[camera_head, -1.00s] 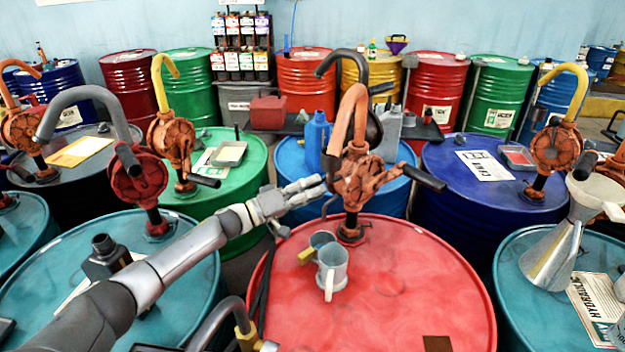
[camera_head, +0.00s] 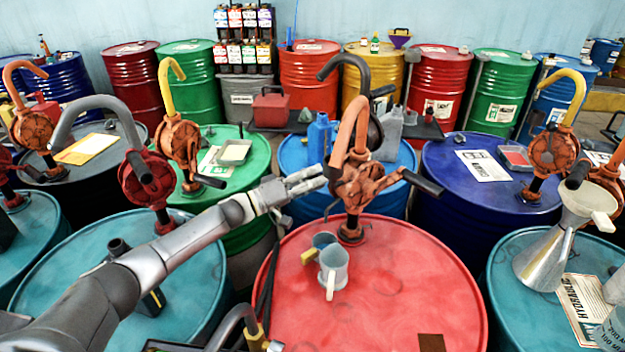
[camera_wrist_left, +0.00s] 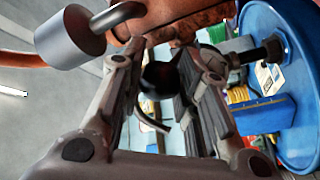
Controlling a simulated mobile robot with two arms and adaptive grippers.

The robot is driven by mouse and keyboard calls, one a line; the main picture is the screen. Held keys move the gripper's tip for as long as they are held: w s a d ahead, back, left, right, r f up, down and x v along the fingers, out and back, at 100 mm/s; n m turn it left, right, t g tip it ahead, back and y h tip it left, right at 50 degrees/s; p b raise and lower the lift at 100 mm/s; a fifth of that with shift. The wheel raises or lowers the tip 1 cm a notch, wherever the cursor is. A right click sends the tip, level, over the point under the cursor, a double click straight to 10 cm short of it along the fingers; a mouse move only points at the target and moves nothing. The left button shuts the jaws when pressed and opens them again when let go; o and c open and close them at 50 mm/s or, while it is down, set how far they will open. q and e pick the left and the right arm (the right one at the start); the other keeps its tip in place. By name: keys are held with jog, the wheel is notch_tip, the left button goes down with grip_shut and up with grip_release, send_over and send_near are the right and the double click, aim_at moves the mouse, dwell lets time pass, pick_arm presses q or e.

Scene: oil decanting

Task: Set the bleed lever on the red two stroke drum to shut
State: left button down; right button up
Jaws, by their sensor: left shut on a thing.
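The red drum (camera_head: 400,270) stands front centre in the head view, with an orange hand pump (camera_head: 358,185) on its lid. My left gripper (camera_head: 318,178) reaches in from the left and is at the left side of the pump body. In the left wrist view its two fingers (camera_wrist_left: 162,95) stand on either side of a dark rounded knob (camera_wrist_left: 160,75), which I take to be the bleed lever's end. The orange pump body (camera_wrist_left: 185,25) is just beyond. The fingers hide part of the lever, so its setting cannot be read. My right gripper is not in view.
The pump's black-gripped crank (camera_head: 423,183) sticks out right. A blue drum (camera_head: 290,150) stands behind, a teal drum (camera_head: 70,270) is under my left arm, and a funnel (camera_head: 550,245) stands at right.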

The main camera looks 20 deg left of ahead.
pick_arm(q)
jog(key=shift+w+r, duration=0.1)
jog(key=shift+r, duration=0.35)
jog(key=c, duration=1.1)
grip_release()
jog(key=shift+f, duration=0.3)
